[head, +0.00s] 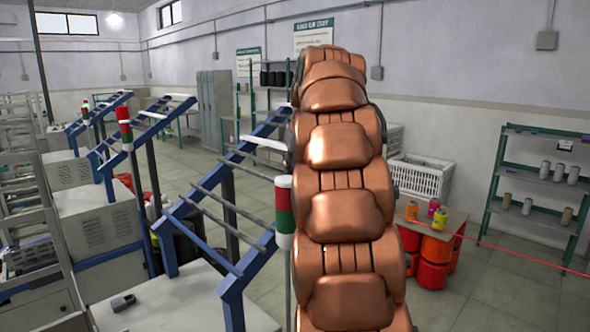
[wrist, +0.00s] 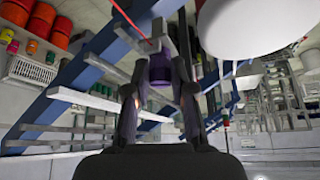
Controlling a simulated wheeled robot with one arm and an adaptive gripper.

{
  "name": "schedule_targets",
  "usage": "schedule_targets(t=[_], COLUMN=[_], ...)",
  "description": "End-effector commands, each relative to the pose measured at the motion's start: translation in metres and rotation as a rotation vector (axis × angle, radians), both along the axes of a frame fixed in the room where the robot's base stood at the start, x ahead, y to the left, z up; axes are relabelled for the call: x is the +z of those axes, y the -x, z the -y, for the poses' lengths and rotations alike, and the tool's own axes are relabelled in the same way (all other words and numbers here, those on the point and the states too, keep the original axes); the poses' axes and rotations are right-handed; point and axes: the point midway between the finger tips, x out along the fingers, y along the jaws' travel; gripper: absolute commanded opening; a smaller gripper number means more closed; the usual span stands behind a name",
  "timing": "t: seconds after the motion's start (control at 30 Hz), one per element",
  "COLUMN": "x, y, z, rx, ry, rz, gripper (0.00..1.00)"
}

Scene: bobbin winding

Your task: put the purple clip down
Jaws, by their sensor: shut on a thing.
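The purple clip (wrist: 161,69) shows in the wrist view between the two fingers of my gripper (wrist: 160,88). My gripper is shut on it and holds it out in front of the palm. Part of the clip is hidden by the fingers, and a grey bar or part shows right behind it. I cannot tell whether the clip touches anything else. In the head view my copper-coloured arm rises through the middle, and neither my gripper nor the clip can be seen there.
Blue-framed winding machines (head: 232,215) with grey bars stand left of my arm. A small dark grey device (head: 123,302) lies on a white machine top (head: 172,303).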

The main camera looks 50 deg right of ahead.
Motion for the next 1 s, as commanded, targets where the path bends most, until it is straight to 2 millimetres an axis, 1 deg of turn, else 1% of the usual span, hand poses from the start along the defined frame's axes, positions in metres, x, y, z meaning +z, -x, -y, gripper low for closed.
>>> schedule_targets(t=[0.03,0.2,0.27,0.53,0.73,1.0], x=[-0.002,-0.001,-0.001,0.000,0.005,0.022], y=[0.000,0.000,0.000,0.000,0.001,0.009], z=[0.000,0.000,0.000,0.000,-0.001,-0.004], rx=[0.000,0.000,0.000,0.000,0.001,0.000], ry=[-0.001,-0.001,0.000,0.000,0.000,0.002], rz=[-0.001,-0.001,-0.001,-0.001,0.000,0.002], gripper=[0.26,0.43,0.49,0.49,0.49,0.49])
